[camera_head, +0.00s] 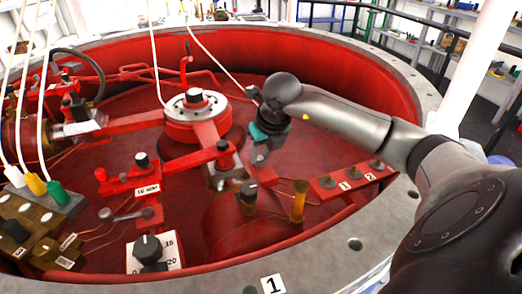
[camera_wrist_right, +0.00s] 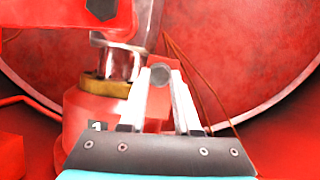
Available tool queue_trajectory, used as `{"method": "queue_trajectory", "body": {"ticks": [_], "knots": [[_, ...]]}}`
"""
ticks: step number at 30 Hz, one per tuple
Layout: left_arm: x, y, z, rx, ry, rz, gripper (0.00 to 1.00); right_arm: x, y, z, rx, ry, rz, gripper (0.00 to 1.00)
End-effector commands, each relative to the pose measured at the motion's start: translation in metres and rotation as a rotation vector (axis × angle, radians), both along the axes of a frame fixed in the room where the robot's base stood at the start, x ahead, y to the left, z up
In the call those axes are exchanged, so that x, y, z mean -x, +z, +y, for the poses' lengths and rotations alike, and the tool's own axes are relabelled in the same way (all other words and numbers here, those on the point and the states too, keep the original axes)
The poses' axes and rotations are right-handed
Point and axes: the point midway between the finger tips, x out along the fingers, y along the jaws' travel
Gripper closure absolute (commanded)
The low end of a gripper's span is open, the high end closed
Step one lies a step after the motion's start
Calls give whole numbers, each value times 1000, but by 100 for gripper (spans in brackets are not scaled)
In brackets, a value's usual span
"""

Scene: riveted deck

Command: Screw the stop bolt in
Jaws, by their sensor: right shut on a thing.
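My right gripper (camera_head: 258,158) reaches down over the red deck from the right, with its teal body upright. In the right wrist view its two pale fingers (camera_wrist_right: 160,80) close on a small grey round piece, seemingly the stop bolt (camera_wrist_right: 160,74), seen end-on. Its shank and any hole for it are hidden. Left of the fingers stands a silver rod in a brass collar (camera_wrist_right: 104,88) on a red block. In the head view the fingertips are just right of a red arm (camera_head: 200,158) with a dark nut. My left gripper is not in view.
A central hub (camera_head: 195,106) stands behind left. A red strip with knobs (camera_head: 345,182) lies to the right, and a dial box (camera_head: 152,252) stands in front. A brass post (camera_head: 299,202) rises near the front. A grey riveted rim (camera_head: 330,262) surrounds the deck.

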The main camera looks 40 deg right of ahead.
Motion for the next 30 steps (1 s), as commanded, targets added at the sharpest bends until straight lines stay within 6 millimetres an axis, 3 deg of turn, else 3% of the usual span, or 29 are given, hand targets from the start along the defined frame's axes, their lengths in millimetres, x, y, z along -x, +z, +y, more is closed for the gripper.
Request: {"method": "queue_trajectory", "body": {"ticks": [12, 13, 18, 21, 30], "knots": [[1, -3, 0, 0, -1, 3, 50, 0, 1, 0, 1, -34, -2, 100], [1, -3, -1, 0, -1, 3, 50, 0, 1, 0, 1, -34, -2, 66], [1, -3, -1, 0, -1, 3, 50, 0, 0, 0, 0, -32, -2, 47], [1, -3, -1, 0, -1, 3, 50, 0, 0, 0, 0, -32, -2, 39], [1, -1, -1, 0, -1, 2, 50, 1, 3, 0, 0, -31, -2, 39]]}}
